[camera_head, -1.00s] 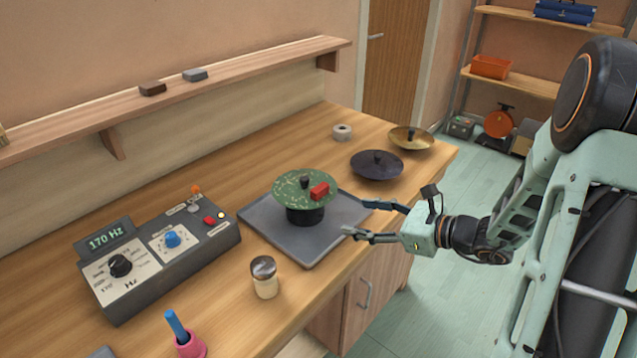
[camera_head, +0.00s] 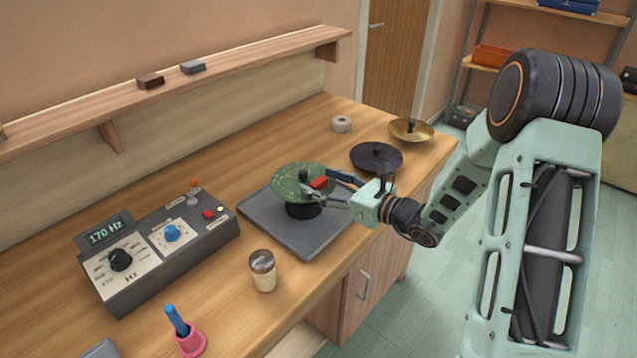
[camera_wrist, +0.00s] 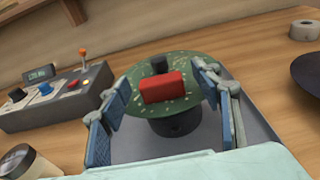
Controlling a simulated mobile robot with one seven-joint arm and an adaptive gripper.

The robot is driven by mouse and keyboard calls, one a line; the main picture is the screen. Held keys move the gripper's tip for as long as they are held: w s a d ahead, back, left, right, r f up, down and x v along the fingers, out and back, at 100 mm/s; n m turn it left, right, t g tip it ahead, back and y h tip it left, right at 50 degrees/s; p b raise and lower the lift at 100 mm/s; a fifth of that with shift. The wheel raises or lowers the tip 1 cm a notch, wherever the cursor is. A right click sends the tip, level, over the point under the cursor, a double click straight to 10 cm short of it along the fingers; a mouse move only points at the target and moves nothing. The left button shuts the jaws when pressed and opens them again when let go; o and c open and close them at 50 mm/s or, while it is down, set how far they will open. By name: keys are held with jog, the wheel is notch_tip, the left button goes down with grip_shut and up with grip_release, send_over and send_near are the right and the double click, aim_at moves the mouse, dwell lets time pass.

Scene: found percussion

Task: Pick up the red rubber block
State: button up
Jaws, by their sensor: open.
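The red rubber block (camera_head: 319,183) lies on a green speckled disc (camera_head: 290,181), to the right of the disc's black knob (camera_head: 303,175). The disc sits on a black round base above a grey tray (camera_head: 262,225). My gripper (camera_head: 318,187) is open, with its fingers reaching in over the disc from the right. In the wrist view the block (camera_wrist: 163,87) shows between the two blue-padded fingers (camera_wrist: 161,105), apart from both. The knob stands just behind it. In the head view the fingers partly cover the block's surroundings.
A control box with a 170 Hz display (camera_head: 165,245) stands left of the tray. A lidded jar (camera_head: 263,270) is in front. A dark disc (camera_head: 376,157), a brass disc (camera_head: 410,130) and a tape roll (camera_head: 341,124) lie at the back right.

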jog(key=shift+w+a, duration=0.45)
jog(key=shift+a, duration=0.15)
jog(key=shift+c, duration=0.5)
jog(key=c, duration=1)
jog(key=shift+r, duration=0.1)
